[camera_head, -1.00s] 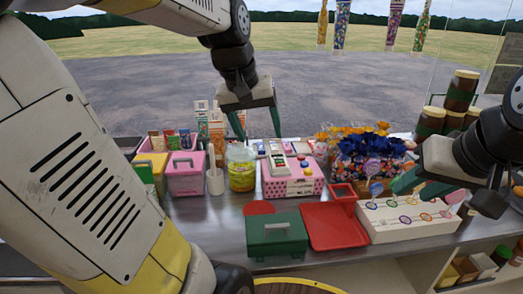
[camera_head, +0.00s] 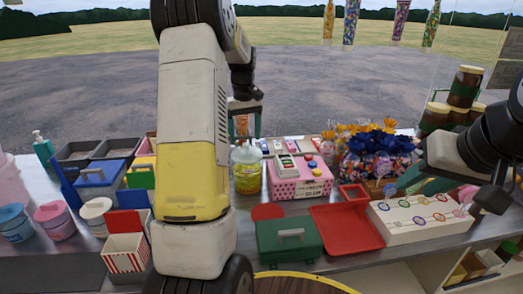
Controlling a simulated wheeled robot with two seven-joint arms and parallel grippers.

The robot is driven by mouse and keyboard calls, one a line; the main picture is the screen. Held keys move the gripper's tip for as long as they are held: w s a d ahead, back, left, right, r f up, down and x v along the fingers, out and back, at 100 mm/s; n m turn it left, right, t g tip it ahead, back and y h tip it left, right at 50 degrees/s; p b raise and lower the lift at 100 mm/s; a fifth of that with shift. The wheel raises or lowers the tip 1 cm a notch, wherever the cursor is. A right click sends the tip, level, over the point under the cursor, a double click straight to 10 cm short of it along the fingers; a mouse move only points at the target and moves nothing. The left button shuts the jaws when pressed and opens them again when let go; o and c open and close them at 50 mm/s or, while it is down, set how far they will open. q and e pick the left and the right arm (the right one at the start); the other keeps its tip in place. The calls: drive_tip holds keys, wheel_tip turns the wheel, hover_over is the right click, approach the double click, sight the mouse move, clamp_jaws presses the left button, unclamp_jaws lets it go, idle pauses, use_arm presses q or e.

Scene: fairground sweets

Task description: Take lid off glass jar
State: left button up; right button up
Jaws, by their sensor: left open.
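The glass jar (camera_head: 247,178), full of yellow sweets, stands on the metal counter just right of my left arm. Its pale, clear top (camera_head: 245,153) seems to be the lid in place, though the knob and rim are hard to make out. My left gripper (camera_head: 246,136) points down, open, with its green fingers apart above the jar. It partly overlaps the view behind my forearm, and I cannot tell whether it touches the lid. My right gripper (camera_head: 413,185) is open and empty over the white lollipop stand at the right.
A pink polka-dot box (camera_head: 300,186) stands right of the jar. In front are a green case (camera_head: 289,247) and a red tray (camera_head: 345,228). The white lollipop stand (camera_head: 420,222) is at right, a blue-lidded box (camera_head: 98,179) at left. My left arm hides part of the counter.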

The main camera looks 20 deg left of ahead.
sight(246, 144)
use_arm(q)
drive_tip(key=f, duration=0.4)
drive_tip(key=shift+d+f, duration=0.2)
drive_tip(key=shift+f, duration=0.05)
drive_tip(key=shift+c, duration=0.2)
clamp_jaws()
